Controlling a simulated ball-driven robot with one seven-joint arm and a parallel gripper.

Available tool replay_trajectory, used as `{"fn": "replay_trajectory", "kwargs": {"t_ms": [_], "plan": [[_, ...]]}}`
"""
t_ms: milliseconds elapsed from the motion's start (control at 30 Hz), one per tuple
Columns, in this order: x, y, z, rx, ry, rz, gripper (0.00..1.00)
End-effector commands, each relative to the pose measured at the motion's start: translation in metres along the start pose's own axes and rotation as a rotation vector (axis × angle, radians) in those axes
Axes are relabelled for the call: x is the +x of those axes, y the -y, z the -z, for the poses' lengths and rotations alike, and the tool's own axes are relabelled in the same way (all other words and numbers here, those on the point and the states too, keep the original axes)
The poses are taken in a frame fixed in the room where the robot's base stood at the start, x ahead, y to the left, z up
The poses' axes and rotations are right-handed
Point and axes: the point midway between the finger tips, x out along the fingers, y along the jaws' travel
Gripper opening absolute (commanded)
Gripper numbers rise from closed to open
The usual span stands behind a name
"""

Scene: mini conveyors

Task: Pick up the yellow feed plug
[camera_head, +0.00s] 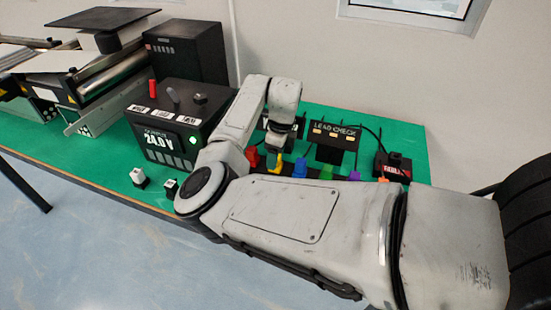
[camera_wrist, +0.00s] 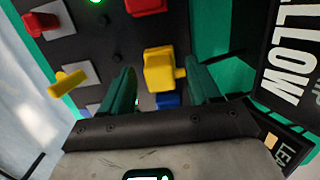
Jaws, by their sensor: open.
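A chunky yellow plug (camera_wrist: 160,70) with a short side stub shows in the wrist view, between my open fingers and slightly ahead of them. My gripper (camera_wrist: 160,85) has its two dark green fingers apart, one on each side of it; no contact shows. A second, thinner yellow piece (camera_wrist: 68,82) stands on the dark panel left of the left finger. I cannot tell from its shape which one is the feed plug. In the head view a yellow plug (camera_head: 275,163) stands in the colored row below my gripper (camera_head: 280,146), partly hidden.
Red (camera_wrist: 147,5) and blue (camera_wrist: 167,100) plugs sit close on either side of the middle yellow one. A label board reading "YELLOW" (camera_wrist: 290,45) rises at right. The power supply box (camera_head: 170,125) stands left of my arm on the green bench (camera_head: 100,160).

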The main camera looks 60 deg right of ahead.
Motion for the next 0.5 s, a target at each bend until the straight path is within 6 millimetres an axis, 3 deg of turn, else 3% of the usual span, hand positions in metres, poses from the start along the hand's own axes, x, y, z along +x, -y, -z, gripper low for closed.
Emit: {"fn": "replay_trajectory", "kwargs": {"t_ms": [133,367,500], "plan": [[0.0101,0.0001,0.0,-0.001,0.001,0.001,0.62],[0.0111,0.0001,-0.0001,-0.001,0.001,0.002,0.61],[0.0109,0.0001,-0.0001,-0.001,0.001,0.002,0.47]]}}
